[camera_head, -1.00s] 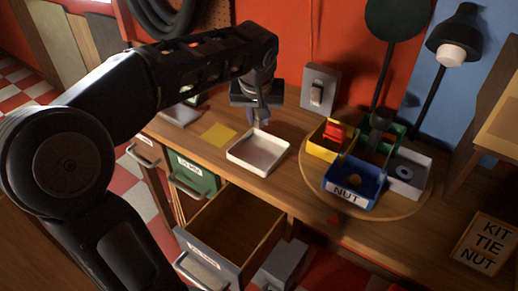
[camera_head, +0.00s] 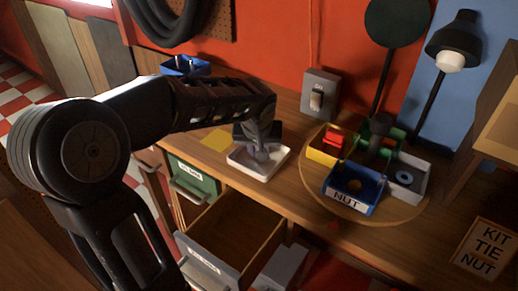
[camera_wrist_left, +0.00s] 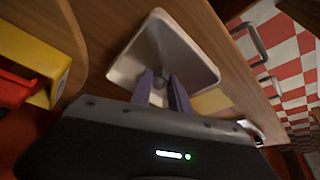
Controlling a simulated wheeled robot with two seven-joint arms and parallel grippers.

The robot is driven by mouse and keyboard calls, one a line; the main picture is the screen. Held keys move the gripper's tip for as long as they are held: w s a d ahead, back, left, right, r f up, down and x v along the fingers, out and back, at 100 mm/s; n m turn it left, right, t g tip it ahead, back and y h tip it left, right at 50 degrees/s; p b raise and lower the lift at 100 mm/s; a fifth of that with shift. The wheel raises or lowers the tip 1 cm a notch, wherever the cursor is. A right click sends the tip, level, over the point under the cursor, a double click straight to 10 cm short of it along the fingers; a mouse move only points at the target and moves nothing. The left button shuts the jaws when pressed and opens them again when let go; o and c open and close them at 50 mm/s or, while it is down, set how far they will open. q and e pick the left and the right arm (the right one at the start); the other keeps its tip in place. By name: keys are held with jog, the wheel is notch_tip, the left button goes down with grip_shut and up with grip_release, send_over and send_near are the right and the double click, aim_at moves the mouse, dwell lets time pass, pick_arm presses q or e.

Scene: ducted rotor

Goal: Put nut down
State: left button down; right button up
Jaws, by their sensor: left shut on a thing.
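My left gripper (camera_head: 262,152) reaches down into the white tray (camera_head: 240,164) on the workbench. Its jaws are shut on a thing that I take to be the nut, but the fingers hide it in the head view. In the left wrist view the two fingers (camera_wrist_left: 163,88) point at the floor of the white tray (camera_wrist_left: 195,52), and the nut cannot be made out clearly. The blue bin labelled NUT (camera_head: 347,205) stands on the round board, right of the tray, with a brownish item in it. My right gripper is not in view.
A yellow bin (camera_head: 318,156), a grey bin with a ring and a green bin share the round wooden board (camera_head: 395,213). A yellow note (camera_head: 215,139) lies left of the tray. An open drawer (camera_head: 232,238) juts out below. A lamp (camera_head: 451,58) and switch box (camera_head: 319,95) stand behind.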

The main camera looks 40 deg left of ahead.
pick_arm(q)
jog(key=shift+f, duration=0.15)
jog(key=shift+f+b, duration=0.15)
jog(key=shift+b, duration=0.15)
jog(key=c, duration=1.2)
grip_release()
jog(key=shift+c, duration=0.2)
jog(key=shift+r, duration=0.2)
jog(key=shift+r+p, duration=0.2)
jog(key=shift+p, duration=0.2)
jog(key=v, duration=1.1)
jog(key=shift+d+r+b, duration=0.2)
jog(key=shift+r+b, duration=0.15)
jog(key=shift+s, duration=0.15)
jog(key=shift+f, duration=0.1)
